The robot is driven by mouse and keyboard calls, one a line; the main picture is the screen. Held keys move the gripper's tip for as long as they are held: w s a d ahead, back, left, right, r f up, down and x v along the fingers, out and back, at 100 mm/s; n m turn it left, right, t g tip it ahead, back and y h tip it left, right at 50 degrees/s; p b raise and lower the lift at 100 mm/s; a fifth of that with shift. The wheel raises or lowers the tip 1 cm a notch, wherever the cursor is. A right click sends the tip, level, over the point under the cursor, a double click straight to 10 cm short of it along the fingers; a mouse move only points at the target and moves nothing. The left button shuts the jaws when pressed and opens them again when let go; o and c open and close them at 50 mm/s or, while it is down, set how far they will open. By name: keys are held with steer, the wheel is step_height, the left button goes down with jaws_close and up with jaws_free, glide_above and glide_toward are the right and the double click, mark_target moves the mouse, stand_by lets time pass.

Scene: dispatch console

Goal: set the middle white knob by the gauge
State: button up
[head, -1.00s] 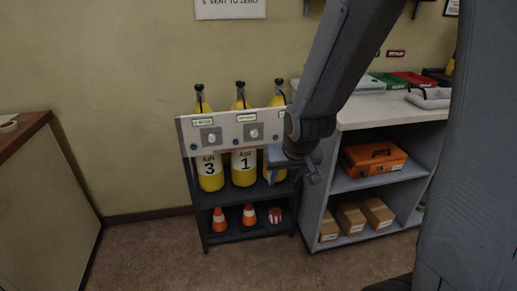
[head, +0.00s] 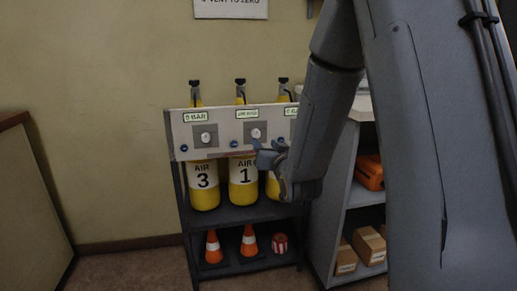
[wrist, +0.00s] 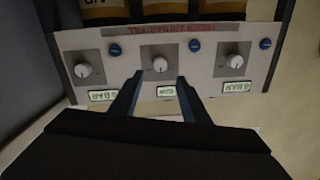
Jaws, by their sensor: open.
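The middle white knob (head: 255,133) sits on a grey square plate in the white panel (head: 219,119). It also shows in the wrist view (wrist: 160,64), just beyond my fingertips. A small green-lit display (head: 247,114) is above it in the head view; its text is too small to read. My gripper (head: 268,150) is open in front of the panel, just below and right of the middle knob in the head view. In the wrist view my gripper's two fingers (wrist: 157,80) point at the knob, one on each side, with nothing between them.
Other white knobs stand left (wrist: 83,70) and right (wrist: 235,61) in the wrist view, with blue buttons (wrist: 115,49) between. Yellow air bottles (head: 204,186) stand behind the panel; cones (head: 249,241) sit below. A shelf unit (head: 333,205) is close on the right.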

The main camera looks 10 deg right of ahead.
mark_target(257, 134)
steer(key=w, duration=0.2)
steer(key=w+b, duration=0.1)
steer(key=w, duration=0.5)
steer(key=shift+a, duration=0.25)
steer(key=c, duration=1.1)
